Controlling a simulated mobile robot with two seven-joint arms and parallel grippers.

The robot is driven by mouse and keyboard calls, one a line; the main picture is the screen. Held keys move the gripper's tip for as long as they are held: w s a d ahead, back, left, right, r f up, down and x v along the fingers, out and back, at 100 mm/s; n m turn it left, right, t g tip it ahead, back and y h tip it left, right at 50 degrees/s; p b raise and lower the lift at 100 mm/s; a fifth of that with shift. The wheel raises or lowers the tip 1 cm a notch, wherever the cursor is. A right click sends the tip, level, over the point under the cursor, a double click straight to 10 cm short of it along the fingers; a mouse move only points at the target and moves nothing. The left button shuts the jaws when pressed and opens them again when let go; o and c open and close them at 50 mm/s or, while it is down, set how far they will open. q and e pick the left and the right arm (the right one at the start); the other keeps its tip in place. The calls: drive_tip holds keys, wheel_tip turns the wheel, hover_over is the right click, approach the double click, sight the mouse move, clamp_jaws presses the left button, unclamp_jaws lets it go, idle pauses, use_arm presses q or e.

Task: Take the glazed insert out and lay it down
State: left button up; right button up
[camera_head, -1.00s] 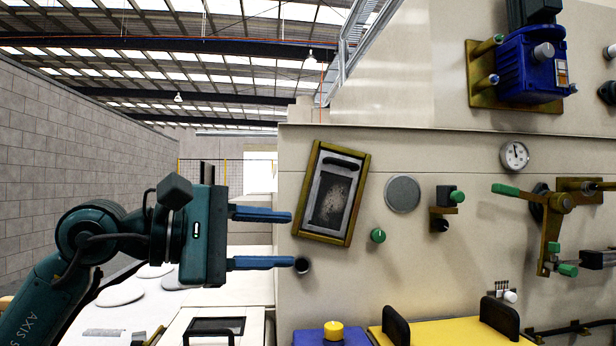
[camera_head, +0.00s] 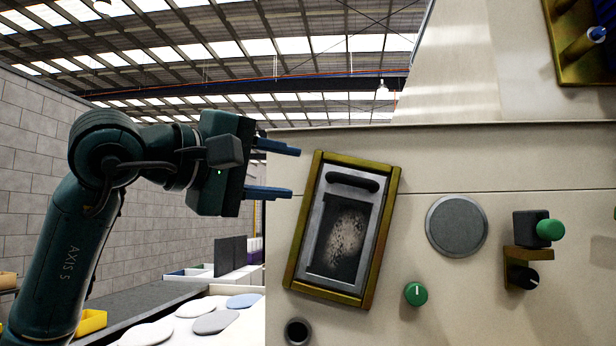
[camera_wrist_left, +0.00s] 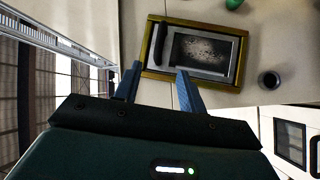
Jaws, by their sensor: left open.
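The glazed insert (camera_head: 326,262) is a grey-framed panel with a dark, speckled pane and a black handle bar across its top. It sits in a brass-coloured frame (camera_head: 381,232) on the cream machine wall, tilted slightly clockwise. In the left wrist view the insert (camera_wrist_left: 237,61) lies ahead of the fingers, with its black handle towards the left. My left gripper (camera_head: 296,171) is open and empty, its blue fingers pointing right, just left of the frame's upper part. In the left wrist view the gripper (camera_wrist_left: 159,75) shows clear space between its fingertips. My right gripper is not in view.
A dark round port (camera_head: 298,331) is below. At lower left, a surface holds several pale oval pieces (camera_head: 217,322).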

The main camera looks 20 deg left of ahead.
sight(338, 178)
use_arm(q)
drive_tip(key=p+x, duration=0.2)
drive_tip(key=x, duration=0.9)
drive_tip(key=shift+w+r+p, duration=0.15)
drive_tip(key=shift+w+p, duration=0.05)
drive_tip(key=shift+p, duration=0.1)
drive_tip(key=shift+w+d, duration=0.3)
drive_tip(key=shift+w, duration=0.4)
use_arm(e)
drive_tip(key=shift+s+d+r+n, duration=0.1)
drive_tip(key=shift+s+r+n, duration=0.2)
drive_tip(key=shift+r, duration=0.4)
use_arm(q)
clamp_jaws()
drive_tip(key=c, duration=0.7)
unclamp_jaws()
clamp_jaws()
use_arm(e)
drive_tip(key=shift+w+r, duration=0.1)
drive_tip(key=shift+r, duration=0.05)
